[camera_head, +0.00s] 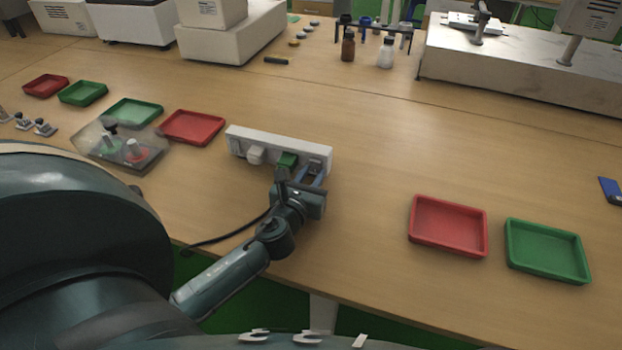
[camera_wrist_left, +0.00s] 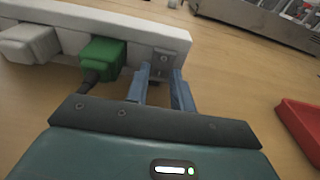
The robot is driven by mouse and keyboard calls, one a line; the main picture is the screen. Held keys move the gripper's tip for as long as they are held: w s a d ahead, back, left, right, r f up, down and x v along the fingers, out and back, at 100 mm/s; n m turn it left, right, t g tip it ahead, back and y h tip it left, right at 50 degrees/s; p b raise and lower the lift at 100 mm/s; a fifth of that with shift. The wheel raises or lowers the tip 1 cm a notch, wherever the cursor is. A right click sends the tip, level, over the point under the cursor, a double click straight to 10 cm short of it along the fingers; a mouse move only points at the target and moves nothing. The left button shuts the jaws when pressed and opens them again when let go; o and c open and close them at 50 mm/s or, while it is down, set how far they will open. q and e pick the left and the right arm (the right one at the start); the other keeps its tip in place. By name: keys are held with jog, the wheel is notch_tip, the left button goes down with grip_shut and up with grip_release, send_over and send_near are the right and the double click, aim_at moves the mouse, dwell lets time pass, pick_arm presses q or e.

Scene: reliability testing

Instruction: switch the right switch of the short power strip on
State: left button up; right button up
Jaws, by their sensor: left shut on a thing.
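The short white power strip (camera_head: 300,146) lies on the wooden table, with a white plug (camera_head: 255,155) and a green plug (camera_head: 288,160) in it. The strip also shows across the top left of the left wrist view (camera_wrist_left: 115,27). My left gripper (camera_head: 314,174) is at the strip's right end. In the left wrist view its blue fingers (camera_wrist_left: 162,84) stand on either side of the right switch (camera_wrist_left: 162,64), just right of the green plug. They are shut on it with a narrow gap between them. The switch's on or off position cannot be made out. My right gripper is not in view.
A red tray (camera_head: 448,227) and a green tray (camera_head: 547,250) lie to the right. A red tray (camera_head: 192,127) and a box with buttons (camera_head: 122,146) lie to the left. A black cable (camera_head: 225,237) runs to the table's front edge.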

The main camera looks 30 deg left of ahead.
pick_arm(q)
jog(key=o, duration=1)
jog(key=v, duration=1.3)
jog(key=shift+d, duration=0.15)
